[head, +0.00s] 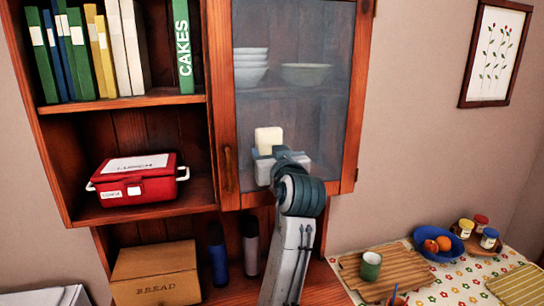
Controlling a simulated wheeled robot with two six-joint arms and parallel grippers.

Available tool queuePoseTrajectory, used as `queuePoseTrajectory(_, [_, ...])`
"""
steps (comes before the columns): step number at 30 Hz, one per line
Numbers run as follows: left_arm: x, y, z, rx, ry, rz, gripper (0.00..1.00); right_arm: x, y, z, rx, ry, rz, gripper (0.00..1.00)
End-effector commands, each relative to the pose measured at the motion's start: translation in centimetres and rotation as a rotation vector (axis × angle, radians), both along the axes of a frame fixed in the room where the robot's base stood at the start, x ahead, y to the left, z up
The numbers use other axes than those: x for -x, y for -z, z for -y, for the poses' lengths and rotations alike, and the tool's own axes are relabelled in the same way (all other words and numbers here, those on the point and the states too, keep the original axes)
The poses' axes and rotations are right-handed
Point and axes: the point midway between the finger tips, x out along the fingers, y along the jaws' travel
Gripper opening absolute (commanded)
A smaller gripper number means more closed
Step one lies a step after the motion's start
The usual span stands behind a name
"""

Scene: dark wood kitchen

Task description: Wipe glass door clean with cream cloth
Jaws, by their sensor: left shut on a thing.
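The glass door (318,121) is a wood-framed pane on the wall cabinet, and it looks shut. The glass looks hazy, with bowls visible behind it. The cream cloth (269,137) is a small pale block-like shape in front of the lower left part of the pane. My left gripper (270,156) is shut on the cloth and holds it at the glass; whether it touches cannot be told. The gripper and wrist hide part of the lower pane and frame. My right gripper is not in view.
A door handle (228,168) stands out left of the cloth. Left are open shelves with books and a red lunch box (136,179). Below are a bread box (156,274) and two bottles.

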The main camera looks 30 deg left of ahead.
Motion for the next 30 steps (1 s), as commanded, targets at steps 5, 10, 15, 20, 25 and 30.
queuePoseTrajectory(5, [-0.5, 0.1, 0.4, 0.001, 0.000, -0.001, 0.37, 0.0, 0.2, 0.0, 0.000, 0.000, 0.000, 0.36])
queuePoseTrajectory(10, [-1.6, 0.1, 1.3, 0.002, 0.002, -0.001, 0.37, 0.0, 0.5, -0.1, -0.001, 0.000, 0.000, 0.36])
queuePoseTrajectory(15, [-2.7, 0.1, 2.0, 0.001, 0.002, 0.000, 0.37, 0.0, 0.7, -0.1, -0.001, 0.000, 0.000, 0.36])
queuePoseTrajectory(20, [-3.0, 0.1, 2.3, 0.001, 0.000, 0.001, 0.37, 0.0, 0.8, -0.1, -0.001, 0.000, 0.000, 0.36])
queuePoseTrajectory(25, [-3.9, 0.1, 3.0, 0.002, 0.002, -0.001, 0.37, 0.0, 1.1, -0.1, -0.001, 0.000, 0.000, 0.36])
queuePoseTrajectory(30, [-5.1, 0.2, 4.0, 0.001, 0.002, 0.000, 0.37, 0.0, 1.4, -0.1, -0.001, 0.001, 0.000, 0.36])
